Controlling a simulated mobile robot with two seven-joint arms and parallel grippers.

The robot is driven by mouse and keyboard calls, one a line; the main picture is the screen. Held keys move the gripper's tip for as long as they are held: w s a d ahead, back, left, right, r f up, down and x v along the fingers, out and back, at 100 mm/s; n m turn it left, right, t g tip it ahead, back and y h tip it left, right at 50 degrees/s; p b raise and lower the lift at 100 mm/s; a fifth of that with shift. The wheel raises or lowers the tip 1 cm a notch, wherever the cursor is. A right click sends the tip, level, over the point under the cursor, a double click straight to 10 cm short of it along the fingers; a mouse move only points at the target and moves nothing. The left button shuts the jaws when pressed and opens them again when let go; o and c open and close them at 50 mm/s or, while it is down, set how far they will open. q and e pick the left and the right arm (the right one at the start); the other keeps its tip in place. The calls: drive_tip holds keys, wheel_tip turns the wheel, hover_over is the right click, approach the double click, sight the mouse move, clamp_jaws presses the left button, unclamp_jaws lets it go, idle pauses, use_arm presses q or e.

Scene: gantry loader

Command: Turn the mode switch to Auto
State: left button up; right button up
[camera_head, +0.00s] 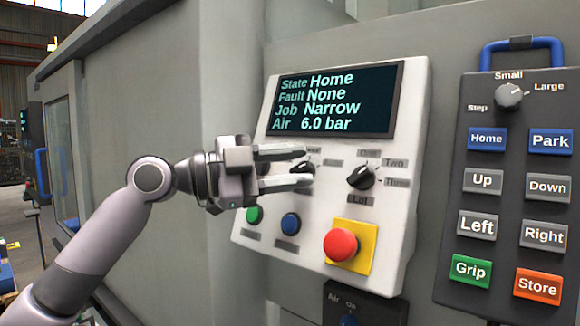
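The mode switch (303,168) is a small black rotary knob on the white control panel, below the screen. Its labels are partly hidden by my fingers or too small to read. My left gripper (308,167) comes in from the left, with one finger above the knob and one below it. The fingers are apart, and I see no clear contact with the knob. My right gripper is not in view.
The screen (336,99) reads Home, None, Narrow, 6.0 bar. A second black knob (361,177) sits to the right. Below are a green button (254,215), a blue button (290,223) and a red emergency button (341,245). A dark keypad pendant (511,262) hangs at right.

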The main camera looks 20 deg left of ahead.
use_arm(q)
drive_tip(key=b+v, duration=0.2)
drive_tip(key=v, duration=0.5)
drive_tip(key=shift+b, duration=0.4)
